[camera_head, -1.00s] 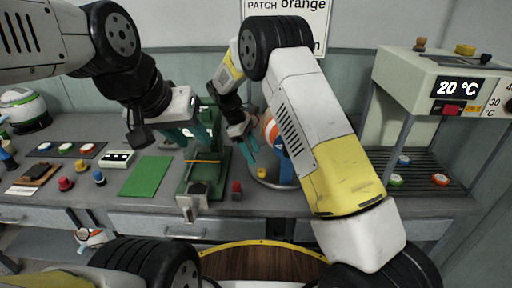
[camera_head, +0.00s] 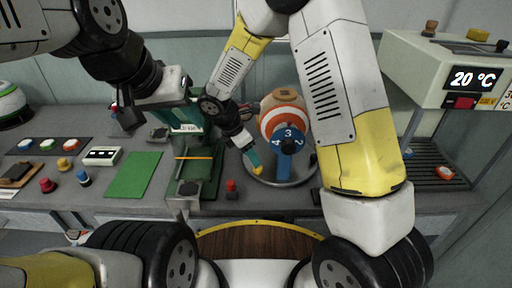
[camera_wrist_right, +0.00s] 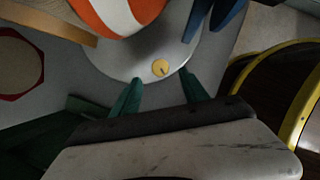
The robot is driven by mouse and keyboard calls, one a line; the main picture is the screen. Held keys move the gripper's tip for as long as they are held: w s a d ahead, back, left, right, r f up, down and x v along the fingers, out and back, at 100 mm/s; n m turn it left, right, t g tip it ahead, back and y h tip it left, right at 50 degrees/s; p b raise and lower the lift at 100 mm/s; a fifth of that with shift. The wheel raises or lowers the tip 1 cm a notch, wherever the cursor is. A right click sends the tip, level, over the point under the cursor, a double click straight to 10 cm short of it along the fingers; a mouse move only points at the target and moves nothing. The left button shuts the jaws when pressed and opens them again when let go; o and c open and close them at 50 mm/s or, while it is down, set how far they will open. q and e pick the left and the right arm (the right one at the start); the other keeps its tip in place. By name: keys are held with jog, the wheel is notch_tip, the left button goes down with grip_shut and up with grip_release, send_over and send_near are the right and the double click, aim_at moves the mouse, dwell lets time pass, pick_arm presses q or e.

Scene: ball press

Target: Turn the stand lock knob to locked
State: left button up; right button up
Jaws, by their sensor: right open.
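A small yellow knob (camera_wrist_right: 160,67) sits on the grey round base (camera_wrist_right: 205,55) of the ball stand in the right wrist view. In the head view the knob (camera_head: 258,170) shows beside my right fingertips. My right gripper (camera_wrist_right: 160,82) is open. Its teal fingertips lie either side of the knob's near side, and I cannot tell whether they touch it. An orange-and-white striped ball (camera_head: 283,112) rests above the base behind a blue numbered dial (camera_head: 288,136). My left gripper (camera_head: 183,116) is over the green press; its jaw opening is unclear.
A green mat (camera_head: 134,175) lies further left. A machine reading 20 °C (camera_head: 440,72) stands at the right.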

aim_at(258, 169)
jog(key=x, duration=0.6)
jog(key=shift+w+d, duration=0.1)
jog(key=shift+c, duration=0.3)
grip_shut()
